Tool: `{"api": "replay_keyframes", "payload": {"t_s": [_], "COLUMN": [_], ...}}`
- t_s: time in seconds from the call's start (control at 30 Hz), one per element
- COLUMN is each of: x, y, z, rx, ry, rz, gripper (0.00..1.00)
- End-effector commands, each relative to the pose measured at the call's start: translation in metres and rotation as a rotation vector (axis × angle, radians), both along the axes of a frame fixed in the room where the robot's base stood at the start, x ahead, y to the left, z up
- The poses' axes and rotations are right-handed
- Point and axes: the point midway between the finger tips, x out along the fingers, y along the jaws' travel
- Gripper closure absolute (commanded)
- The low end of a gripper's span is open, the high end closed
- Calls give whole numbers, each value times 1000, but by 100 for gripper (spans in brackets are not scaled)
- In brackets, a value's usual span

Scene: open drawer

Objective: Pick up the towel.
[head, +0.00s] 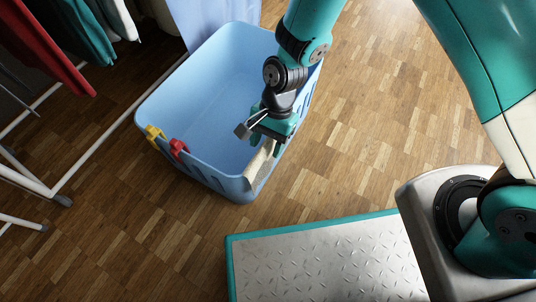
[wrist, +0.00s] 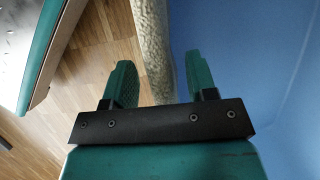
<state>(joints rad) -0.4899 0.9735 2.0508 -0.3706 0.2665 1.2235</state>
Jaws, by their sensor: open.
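A beige towel (head: 260,166) hangs over the right front rim of a light blue basket (head: 210,88). In the wrist view, the towel (wrist: 153,45) is a pale, rough strip running along the rim. My gripper (head: 266,148) is just above the towel at that rim, pointing down. In the wrist view, its two green fingers are apart, one on each side of the towel (wrist: 161,78), with gaps visible. The left finger is over the floor side and the right finger over the basket's inside. The towel's upper part is partly hidden by my gripper.
A yellow clip (head: 154,134) and a red clip (head: 178,148) sit on the basket's front left rim. A white drying rack (head: 42,187) with hanging clothes stands at the left. The wooden floor (head: 345,140) right of the basket is clear.

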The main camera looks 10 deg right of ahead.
Motion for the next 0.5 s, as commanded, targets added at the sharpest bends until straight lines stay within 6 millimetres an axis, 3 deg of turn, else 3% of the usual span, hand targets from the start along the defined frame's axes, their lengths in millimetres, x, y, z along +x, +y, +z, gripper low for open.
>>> {"api": "replay_keyframes", "payload": {"t_s": [0.03, 0.27, 0.37, 0.5], "x": [-2, -3, -3, -3], "y": [1, 2, 2, 2], "z": [-10, -8, -8, -8], "rx": [-1, 0, 0, 0], "ry": [1, 0, 0, 0], "rz": [0, -1, -1, -1], "gripper": [48, 48, 66, 98]}}
